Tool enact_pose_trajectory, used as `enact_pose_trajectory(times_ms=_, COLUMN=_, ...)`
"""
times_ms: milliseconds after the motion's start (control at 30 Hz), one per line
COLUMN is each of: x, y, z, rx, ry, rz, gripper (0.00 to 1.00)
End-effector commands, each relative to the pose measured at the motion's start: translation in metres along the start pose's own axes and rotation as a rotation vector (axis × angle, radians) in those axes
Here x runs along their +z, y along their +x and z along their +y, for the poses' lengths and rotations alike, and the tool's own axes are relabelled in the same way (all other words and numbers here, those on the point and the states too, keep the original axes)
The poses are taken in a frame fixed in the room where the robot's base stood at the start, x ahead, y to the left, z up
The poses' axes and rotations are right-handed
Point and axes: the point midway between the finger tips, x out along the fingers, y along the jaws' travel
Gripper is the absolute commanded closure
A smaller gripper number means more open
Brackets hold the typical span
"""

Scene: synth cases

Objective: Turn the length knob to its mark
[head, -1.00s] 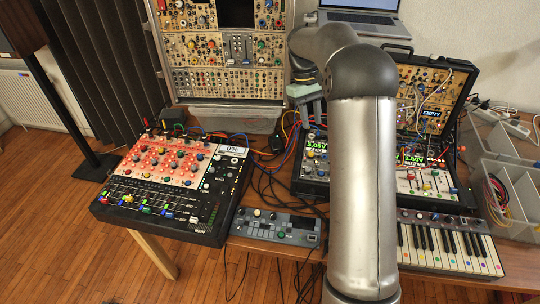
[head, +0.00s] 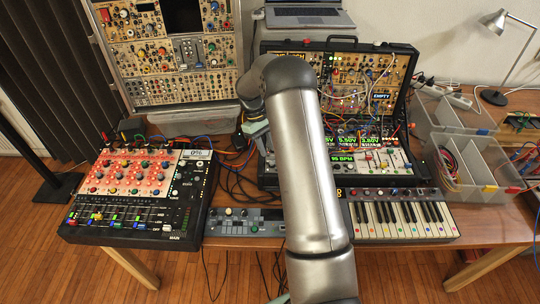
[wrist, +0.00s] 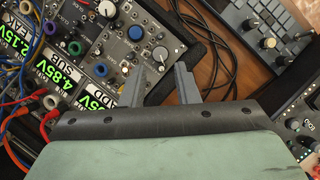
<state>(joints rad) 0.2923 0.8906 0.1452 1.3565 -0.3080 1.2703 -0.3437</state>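My gripper (wrist: 171,72) is open and empty, its two grey fingers apart over the panel edge of the synth case. In the head view the open synth case (head: 408,100) is partly behind my arm; the fingertips are hidden.
Patch cables (wrist: 18,112) crowd the left of the wrist view. A grey pad device (head: 245,222), a mixer (head: 180,228) and a keyboard (head: 405,218) stand along the table front. Black cables lie between case and mixer. Grey bins (head: 465,145) stand at the right.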

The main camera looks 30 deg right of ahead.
Motion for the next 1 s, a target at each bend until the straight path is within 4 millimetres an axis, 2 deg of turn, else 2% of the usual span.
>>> enact_pose_trajectory(times_ms=100, x=0.001, y=0.021, z=-0.001, rx=-0.002, ry=-0.001, rz=-0.002, gripper=0.72)
enact_pose_trajectory(times_ms=300, x=0.000, y=0.043, z=0.000, rx=0.000, ry=0.000, rz=0.000, gripper=0.72)
enact_pose_trajectory(times_ms=667, x=0.000, y=0.049, z=0.000, rx=0.001, ry=0.000, rz=0.000, gripper=0.72)
enact_pose_trajectory(times_ms=767, x=0.000, y=0.049, z=0.000, rx=0.001, ry=0.000, rz=0.000, gripper=0.97)
enact_pose_trajectory(times_ms=800, x=0.000, y=0.049, z=0.000, rx=0.001, ry=0.000, rz=0.000, gripper=1.00)
enact_pose_trajectory(times_ms=1000, x=0.000, y=0.049, z=0.000, rx=-0.001, ry=0.005, rz=0.001, gripper=1.00)
